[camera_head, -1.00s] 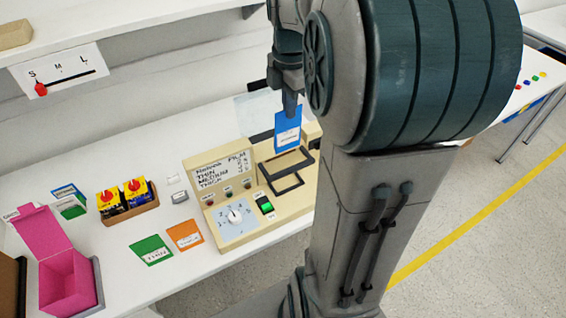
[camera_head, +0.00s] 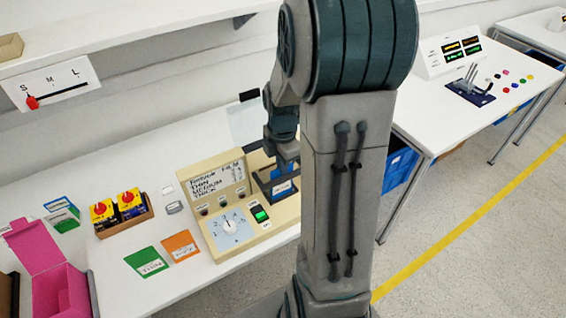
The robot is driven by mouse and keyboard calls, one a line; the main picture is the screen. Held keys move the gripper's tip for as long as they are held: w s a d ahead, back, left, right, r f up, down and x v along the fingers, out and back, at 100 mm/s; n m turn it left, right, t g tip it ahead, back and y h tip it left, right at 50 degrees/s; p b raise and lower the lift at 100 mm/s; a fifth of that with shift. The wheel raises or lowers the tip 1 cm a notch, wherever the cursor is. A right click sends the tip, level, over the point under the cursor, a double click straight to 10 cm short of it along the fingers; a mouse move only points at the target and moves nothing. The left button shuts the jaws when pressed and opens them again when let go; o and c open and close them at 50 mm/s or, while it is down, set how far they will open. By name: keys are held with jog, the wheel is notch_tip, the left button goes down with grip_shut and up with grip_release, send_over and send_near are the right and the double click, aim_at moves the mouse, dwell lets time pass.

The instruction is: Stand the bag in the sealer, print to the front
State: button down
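The blue bag (camera_head: 282,187) stands low in the dark frame at the right end of the beige sealer (camera_head: 287,212). Its white printed label faces the camera. My gripper (camera_head: 287,168) is just above the bag at its top edge, pointing down. My arm partly covers it, and the fingertips are too small and dark to tell whether they still grip the bag. The bag's lower edge is hidden by the frame. The sealer's front has a round dial (camera_head: 230,228), a green switch (camera_head: 260,214) and a panel listing film thicknesses (camera_head: 212,181).
Left of the sealer lie a green card (camera_head: 147,262) and an orange card (camera_head: 180,246). A clear sheet (camera_head: 246,122) stands behind the sealer. A shelf overhangs the back.

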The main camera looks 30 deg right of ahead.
jog(key=shift+f, duration=0.1)
jog(key=c, duration=1.7)
grip_release()
notch_tip(320, 180, up, 11)
jog(key=shift+s+a+r+m+t, duration=0.25)
jog(key=shift+s+a+m+t, duration=0.3)
jog(key=shift+s+a+m, duration=2.05)
jog(key=shift+s+a+r+m+t, duration=0.4)
jog(key=shift+s+a+m, duration=1.1)
jog(key=shift+m, duration=2.05)
jog(key=shift+s+a+r+m+t, duration=0.1)
jog(key=shift+s+a+m+t, duration=0.55)
jog(key=shift+s+a+m, duration=1.95)
